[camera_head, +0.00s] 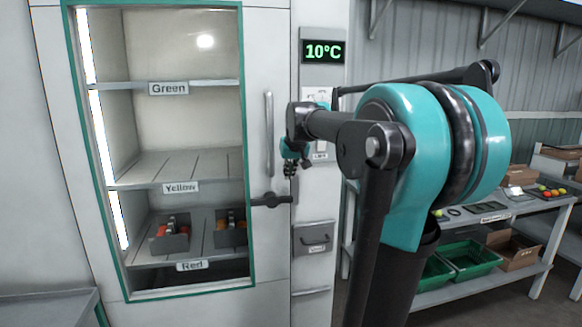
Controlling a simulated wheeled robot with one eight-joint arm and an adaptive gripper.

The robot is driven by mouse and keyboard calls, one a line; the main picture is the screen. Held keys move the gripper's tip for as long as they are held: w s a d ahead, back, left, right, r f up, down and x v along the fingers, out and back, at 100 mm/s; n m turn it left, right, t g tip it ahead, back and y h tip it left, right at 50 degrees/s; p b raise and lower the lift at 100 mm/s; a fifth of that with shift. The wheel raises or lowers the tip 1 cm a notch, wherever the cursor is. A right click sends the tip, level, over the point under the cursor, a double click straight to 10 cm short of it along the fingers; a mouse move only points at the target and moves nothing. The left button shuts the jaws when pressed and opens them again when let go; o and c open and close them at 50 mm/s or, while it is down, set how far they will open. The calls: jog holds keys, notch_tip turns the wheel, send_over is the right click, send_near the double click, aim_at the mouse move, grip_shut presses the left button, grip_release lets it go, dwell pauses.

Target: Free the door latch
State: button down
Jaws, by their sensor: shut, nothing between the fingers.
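A dark latch lever (271,200) lies roughly level across the right edge of the cold cabinet's door (268,255). A tall grey bar handle (268,135) stands upright above it on the same door. My gripper (290,170) points down in front of the strip right of the handle, just above the latch's right end. It is small in view. Its fingers are shut with nothing held. It looks apart from the latch, but I cannot tell the gap in depth. My arm hides part of the panel beside the door.
Shelves labelled Green, Yellow and Red (192,266) show through the door; dark boxes (170,237) of tomatoes sit low inside. A 10°C display (323,51) and a small drawer (313,238) are on the right panel. A bench (482,229) with green crates (473,257) stands further right.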

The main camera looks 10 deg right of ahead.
aim_at(292, 199)
jog(key=x, duration=0.3)
jog(key=shift+f, duration=0.2)
jog(key=shift+s+f, duration=0.15)
jog(key=shift+f, duration=0.4)
jog(key=shift+s+f, duration=0.15)
jog(key=shift+f, duration=0.4)
jog(key=shift+s+f, duration=0.15)
jog(key=shift+f, duration=0.45)
jog(key=shift+d+f+y, duration=0.3)
jog(key=shift+f+y, duration=0.05)
jog(key=shift+y, duration=0.15)
jog(key=shift+d+f+m+y, duration=0.25)
jog(key=shift+f+m+y, duration=0.15)
jog(key=shift+y, duration=0.2)
notch_tip(292, 199, down, 4)
jog(key=m+y, duration=0.1)
jog(key=y, duration=0.1)
jog(key=m+y, duration=0.1)
jog(key=y, duration=0.2)
jog(key=shift+d+t+y, duration=0.15)
jog(key=shift+t+y, duration=0.15)
jog(key=shift+t, duration=0.1)
jog(key=shift+f, duration=0.4)
